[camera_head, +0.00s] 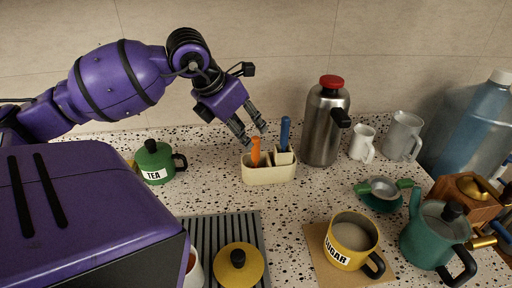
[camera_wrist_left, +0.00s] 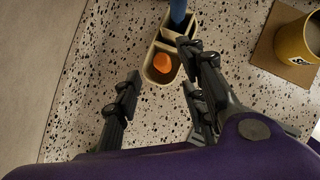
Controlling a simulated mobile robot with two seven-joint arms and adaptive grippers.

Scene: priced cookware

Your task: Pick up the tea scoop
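A cream two-part holder (camera_head: 268,176) stands on the speckled counter with an orange handle (camera_head: 255,151) upright in its left compartment and a blue handle (camera_head: 285,133) in its right one. The lower ends of both are hidden, so I cannot tell which is the tea scoop. My left gripper (camera_head: 254,133) is open and empty, just above the orange handle. In the left wrist view, the orange handle's top (camera_wrist_left: 162,62) shows ahead of the spread fingers (camera_wrist_left: 163,78), with the blue handle (camera_wrist_left: 178,12) beyond. My right gripper is not in view.
A steel flask (camera_head: 322,130) with a red cap stands right of the holder. A green TEA pot (camera_head: 155,163) is left. A yellow SUGAR mug (camera_head: 350,242), a teal kettle (camera_head: 436,235), a strainer (camera_head: 383,188) and a yellow-lidded pot (camera_head: 238,265) fill the front and right.

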